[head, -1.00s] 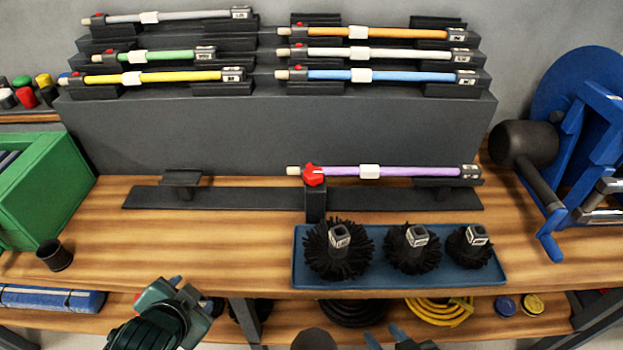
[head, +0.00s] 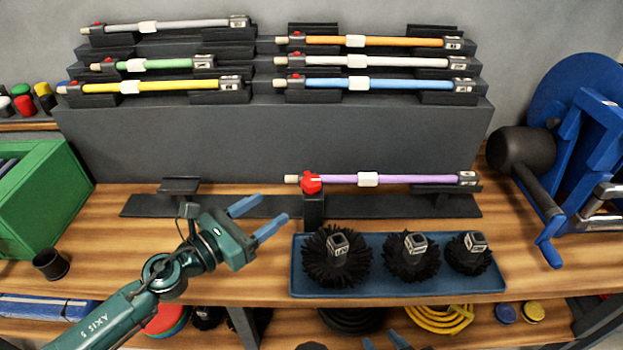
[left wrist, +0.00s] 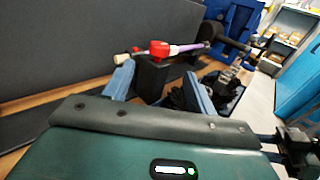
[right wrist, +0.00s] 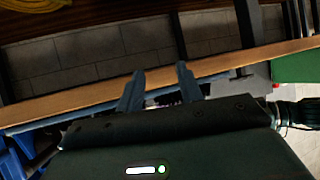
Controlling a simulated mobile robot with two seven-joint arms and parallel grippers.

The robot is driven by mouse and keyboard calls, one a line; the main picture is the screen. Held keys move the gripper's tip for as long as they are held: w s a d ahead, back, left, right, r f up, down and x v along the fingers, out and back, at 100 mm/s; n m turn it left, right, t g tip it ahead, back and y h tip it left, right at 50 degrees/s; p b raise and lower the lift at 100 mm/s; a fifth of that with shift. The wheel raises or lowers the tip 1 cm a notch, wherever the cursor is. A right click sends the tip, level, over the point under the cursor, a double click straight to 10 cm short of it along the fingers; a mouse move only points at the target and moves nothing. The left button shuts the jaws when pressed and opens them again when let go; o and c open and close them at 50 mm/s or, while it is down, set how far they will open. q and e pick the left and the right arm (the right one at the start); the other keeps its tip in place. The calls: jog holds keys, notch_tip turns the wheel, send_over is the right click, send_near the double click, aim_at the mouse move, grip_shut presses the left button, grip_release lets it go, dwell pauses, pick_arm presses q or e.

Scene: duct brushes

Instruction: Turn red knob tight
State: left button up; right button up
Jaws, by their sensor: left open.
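The red knob (head: 312,184) sits on top of a dark post (head: 314,208) on the bench stand. A purple rod (head: 415,179) with a white collar passes through at the knob and rests on a cradle to the right. My left gripper (head: 274,207) is open and empty, to the left of the knob and apart from it. In the left wrist view the red knob (left wrist: 158,48) shows beyond and between the open fingers (left wrist: 159,70). My right gripper (right wrist: 160,70) is open and empty, low in front of the bench; only its fingertips show in the head view (head: 383,341).
A blue tray (head: 400,289) with three black brushes stands right of the left gripper, in front of the stand. A stepped rack (head: 270,130) with several coloured rods is behind. A small black cup (head: 51,264) and green box (head: 45,190) are left.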

aim_at(305, 185)
pick_arm(q)
jog(key=p+x, duration=0.1)
jog(key=x, duration=1)
jog(key=shift+w+d, duration=0.2)
jog(key=shift+d, duration=0.1)
jog(key=shift+w+d, duration=0.35)
jog(key=shift+w, duration=0.05)
pick_arm(e)
jog(key=shift+d, duration=0.3)
pick_arm(q)
jog(key=shift+c, duration=0.5)
